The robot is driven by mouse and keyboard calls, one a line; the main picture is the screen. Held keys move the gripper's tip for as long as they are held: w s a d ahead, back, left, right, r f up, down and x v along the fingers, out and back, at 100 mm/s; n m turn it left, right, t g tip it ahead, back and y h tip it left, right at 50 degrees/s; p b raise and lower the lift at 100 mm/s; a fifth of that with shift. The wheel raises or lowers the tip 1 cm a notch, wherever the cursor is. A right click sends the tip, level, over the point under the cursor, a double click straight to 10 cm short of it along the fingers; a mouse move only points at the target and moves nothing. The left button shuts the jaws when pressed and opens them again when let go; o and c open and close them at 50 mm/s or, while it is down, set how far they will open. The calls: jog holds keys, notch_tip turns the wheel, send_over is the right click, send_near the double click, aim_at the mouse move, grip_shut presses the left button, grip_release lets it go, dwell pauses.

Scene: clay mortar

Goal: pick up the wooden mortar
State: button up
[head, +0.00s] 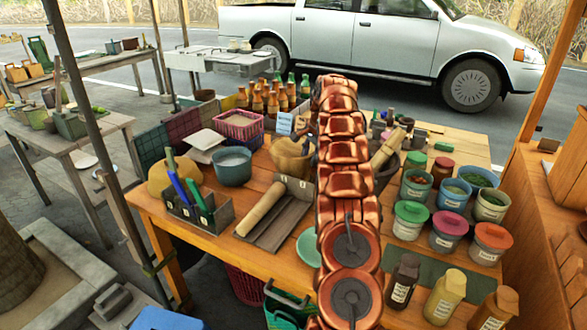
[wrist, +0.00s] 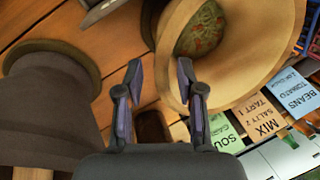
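The wooden mortar (head: 291,160) is a tan, rounded vessel on the wooden table, just left of my arm in the head view. In the wrist view the wooden mortar (wrist: 262,62) fills the upper right, its wide mouth showing and a green and reddish patterned thing inside. My gripper (wrist: 160,70) is open with nothing held. Its right finger overlaps the mortar's near rim in the picture; I cannot tell whether they touch. The left finger is over the table beside the mortar. In the head view my arm hides the gripper.
A dark clay mortar (wrist: 45,105) stands at the left of the wrist view. Label cards (wrist: 295,98) lie by the wooden mortar. A tray with a rolling pin (head: 262,209), a blue bowl (head: 232,166) and several lidded pots (head: 447,232) crowd the table.

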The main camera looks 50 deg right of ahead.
aim_at(302, 176)
jog(key=shift+a+p+x, duration=0.1)
jog(key=shift+p+x, duration=0.25)
jog(key=shift+x, duration=0.95)
jog(key=shift+a+p+x, duration=0.15)
jog(key=shift+p+x, duration=0.15)
jog(key=shift+x, duration=1)
jog(key=shift+w, duration=0.2)
grip_shut()
